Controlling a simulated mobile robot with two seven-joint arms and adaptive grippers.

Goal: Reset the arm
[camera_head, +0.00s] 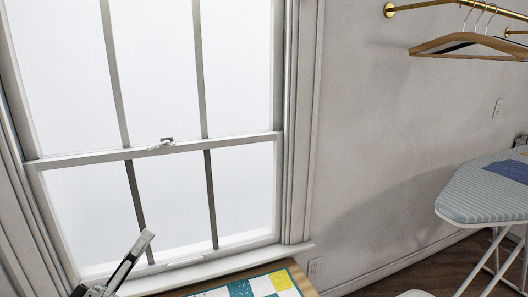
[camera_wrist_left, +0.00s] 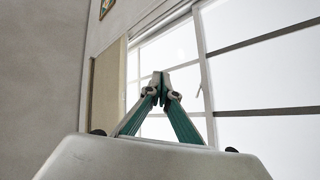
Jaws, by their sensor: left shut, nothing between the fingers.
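My left gripper (camera_head: 146,238) shows at the bottom left of the head view, raised in front of the lower window panes. In the left wrist view its two green-sided fingers (camera_wrist_left: 161,78) meet at the tips, with nothing between them. My right gripper is not in either view. No object is held.
A large sash window (camera_head: 160,148) fills the left side. A colourful patchwork cloth (camera_head: 248,286) lies on a wooden table edge (camera_head: 303,282) at the bottom. An ironing board (camera_head: 480,195) stands at the right. A hanger (camera_head: 470,42) hangs above on a brass rail (camera_head: 425,6).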

